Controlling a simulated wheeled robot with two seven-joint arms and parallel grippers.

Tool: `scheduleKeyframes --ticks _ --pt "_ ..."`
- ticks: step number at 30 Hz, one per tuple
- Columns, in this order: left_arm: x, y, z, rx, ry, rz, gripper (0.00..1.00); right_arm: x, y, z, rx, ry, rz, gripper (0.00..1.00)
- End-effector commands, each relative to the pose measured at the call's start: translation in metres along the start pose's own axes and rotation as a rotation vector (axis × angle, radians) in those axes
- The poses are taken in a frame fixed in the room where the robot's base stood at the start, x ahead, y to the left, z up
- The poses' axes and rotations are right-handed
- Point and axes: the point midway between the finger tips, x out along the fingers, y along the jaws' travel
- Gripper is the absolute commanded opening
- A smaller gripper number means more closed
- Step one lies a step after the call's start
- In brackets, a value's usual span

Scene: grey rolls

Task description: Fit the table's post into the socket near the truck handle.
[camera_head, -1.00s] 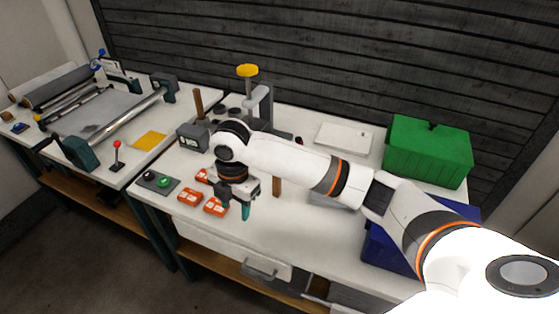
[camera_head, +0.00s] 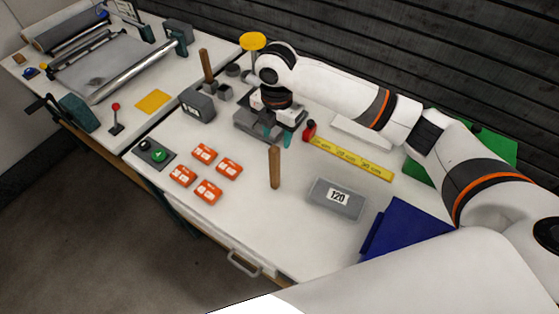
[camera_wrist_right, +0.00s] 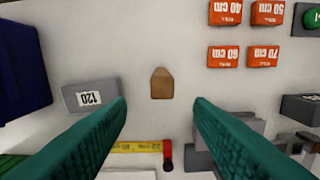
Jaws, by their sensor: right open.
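An upright brown wooden post (camera_head: 275,167) stands on the right-hand white table (camera_head: 232,226), in front of my right gripper. In the right wrist view the post's pointed, house-shaped top (camera_wrist_right: 161,83) lies between the two teal fingers, a little beyond their tips. My right gripper (camera_head: 277,137) is open and empty, above or beside grey blocks (camera_head: 253,122). A second wooden post (camera_head: 207,67) stands farther back, near a dark grey device. I cannot pick out the socket or the truck handle with certainty. My left gripper is not clearly seen.
Orange labelled blocks (camera_head: 204,153) lie left of the post. A grey "120" block (camera_head: 336,199) and blue bin (camera_head: 410,230) are to its right. A yellow tape (camera_head: 350,159) with a red end lies behind. A green bin (camera_head: 490,147) is partly hidden by my arm.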

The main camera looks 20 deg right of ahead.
Motion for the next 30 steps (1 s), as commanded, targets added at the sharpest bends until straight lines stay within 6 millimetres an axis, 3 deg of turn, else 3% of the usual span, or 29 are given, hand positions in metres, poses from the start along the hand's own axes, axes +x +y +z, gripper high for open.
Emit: scheduleKeyframes --ticks 6,13,21,30 --pt "-0.012 0.000 0.001 0.000 0.001 0.000 0.00 0.033 0.000 0.001 0.001 -0.001 0.002 0.47" --pt "-0.020 0.000 0.002 0.000 0.000 0.000 0.00 0.050 -0.001 0.002 0.000 -0.001 0.003 0.47" --pt "-0.033 0.000 0.004 0.000 0.000 -0.001 0.00 0.088 -0.002 0.004 0.000 0.000 0.001 0.47" --pt "-0.033 0.000 0.004 0.000 0.000 -0.001 0.00 0.094 -0.002 0.003 -0.001 0.001 -0.001 0.47"
